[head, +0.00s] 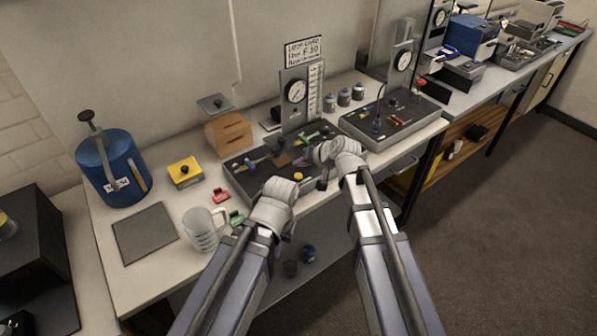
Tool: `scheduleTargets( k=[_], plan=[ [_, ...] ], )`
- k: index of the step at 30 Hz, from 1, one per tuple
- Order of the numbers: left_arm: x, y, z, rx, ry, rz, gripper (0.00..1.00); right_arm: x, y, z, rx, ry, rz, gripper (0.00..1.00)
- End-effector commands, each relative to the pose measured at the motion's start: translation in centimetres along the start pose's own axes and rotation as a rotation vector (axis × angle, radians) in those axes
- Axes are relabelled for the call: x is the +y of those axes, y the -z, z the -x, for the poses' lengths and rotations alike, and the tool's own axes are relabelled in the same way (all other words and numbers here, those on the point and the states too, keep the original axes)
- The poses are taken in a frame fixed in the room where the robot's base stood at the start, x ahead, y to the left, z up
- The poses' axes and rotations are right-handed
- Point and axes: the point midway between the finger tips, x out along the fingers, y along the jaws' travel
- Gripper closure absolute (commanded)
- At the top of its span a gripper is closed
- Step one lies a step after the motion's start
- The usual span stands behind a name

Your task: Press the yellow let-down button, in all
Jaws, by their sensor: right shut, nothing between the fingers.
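A round yellow-orange button (298,176) sits near the front edge of a dark panel (236,172) that carries a dial gauge (296,91) and several small fittings. My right gripper (322,182) is over the front right part of this panel, to the right of the button; it is shut and empty. I cannot tell whether it touches the panel. My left gripper (279,190) is at the panel's front edge, just left of and below the button in the picture. Its fingers are hidden behind its wrist.
A second gauge unit (395,125) stands to the right. On the left are a blue cylinder (108,165), a yellow box (185,172), a clear mug (200,230), a grey mat (145,232) and red (221,195) and green (236,218) clips. A sign (303,49) stands behind the panel.

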Motion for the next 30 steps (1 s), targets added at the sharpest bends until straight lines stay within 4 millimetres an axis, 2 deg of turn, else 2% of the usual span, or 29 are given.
scheduleTargets(
  k=[1, 7, 30],
  plan=[
    [-0.1, -0.1, 1.1, 0.000, 0.000, 0.000, 1.00, -0.5, 0.5, 0.7, 0.000, 0.000, 0.000, 1.00],
    [-0.2, -0.1, 2.6, 0.000, 0.000, 0.000, 1.00, -1.3, 1.3, 1.8, 0.000, 0.000, 0.000, 1.00],
    [-0.2, -0.1, 2.5, 0.000, 0.000, 0.000, 1.00, -1.3, 1.3, 1.7, 0.000, 0.000, 0.000, 1.00]
  ],
)
